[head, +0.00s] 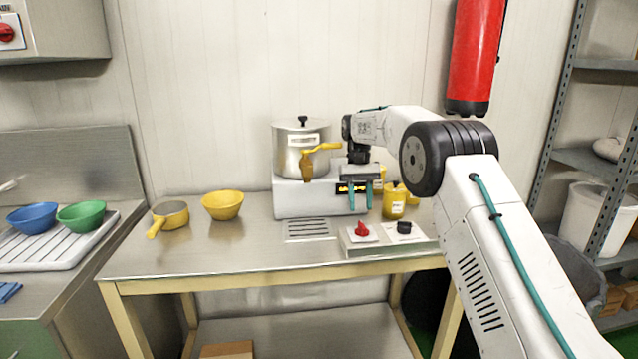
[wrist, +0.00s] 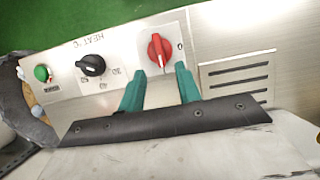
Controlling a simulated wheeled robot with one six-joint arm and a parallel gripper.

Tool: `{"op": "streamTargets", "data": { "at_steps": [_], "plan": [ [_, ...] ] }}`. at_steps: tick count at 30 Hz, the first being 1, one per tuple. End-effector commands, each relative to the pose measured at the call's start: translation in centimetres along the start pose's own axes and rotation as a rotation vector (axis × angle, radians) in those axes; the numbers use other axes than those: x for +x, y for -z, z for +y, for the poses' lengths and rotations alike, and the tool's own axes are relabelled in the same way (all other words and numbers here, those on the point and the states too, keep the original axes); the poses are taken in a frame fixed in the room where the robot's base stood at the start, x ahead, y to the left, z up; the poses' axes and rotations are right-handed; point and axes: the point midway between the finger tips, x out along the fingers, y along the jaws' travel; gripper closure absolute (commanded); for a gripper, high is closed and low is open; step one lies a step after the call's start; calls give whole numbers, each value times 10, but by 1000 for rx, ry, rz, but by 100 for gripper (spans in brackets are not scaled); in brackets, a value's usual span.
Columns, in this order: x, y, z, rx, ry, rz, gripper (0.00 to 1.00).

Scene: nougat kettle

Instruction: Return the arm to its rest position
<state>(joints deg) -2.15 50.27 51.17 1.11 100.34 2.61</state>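My white arm reaches in from the right in the head view, bent at a black joint. My gripper (head: 361,205) hangs in front of the kettle's base, its teal fingers pointing down and apart, with nothing between them. In the wrist view my gripper (wrist: 160,84) also shows a clear gap between the fingers. The red knob (wrist: 160,52) appears just beyond the fingertips there. In the head view the red knob (head: 361,230) sits on the control box below the fingertips. Whether the fingers touch it is hard to tell, but they look apart from it.
A steel kettle (head: 299,150) with lid and yellow tap stands on a white base (head: 300,200). A black knob (head: 404,227) is right of the red one. A yellow jar (head: 394,202) stands close right of my gripper. Yellow bowl (head: 222,205) and pan (head: 171,214) stand left.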

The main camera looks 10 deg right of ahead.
Motion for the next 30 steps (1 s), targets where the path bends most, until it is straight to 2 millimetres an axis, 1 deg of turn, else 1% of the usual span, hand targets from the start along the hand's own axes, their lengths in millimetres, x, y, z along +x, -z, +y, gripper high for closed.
{"op": "streamTargets", "data": {
  "at_steps": [1,3,5,8,11,12,14,15,17,18,19,20,21,25,30],
  "plan": [
    [14,-4,1,-1,-2,-17,66],
    [22,-16,2,-4,-3,-19,66],
    [23,-33,3,-6,-3,-13,66],
    [22,-65,6,-9,-4,1,66],
    [19,-105,10,-12,-5,25,66],
    [18,-122,11,-13,-5,38,66],
    [18,-150,14,-14,-5,55,66],
    [18,-168,15,-14,-6,67,66],
    [19,-196,17,-15,-6,86,66],
    [21,-214,18,-16,-6,100,66],
    [23,-228,19,-16,-6,110,66],
    [25,-242,20,-16,-6,120,66],
    [28,-261,21,-17,-7,134,66],
    [43,-318,25,-17,-7,182,66],
    [72,-388,29,-18,-8,248,66]
  ]
}}
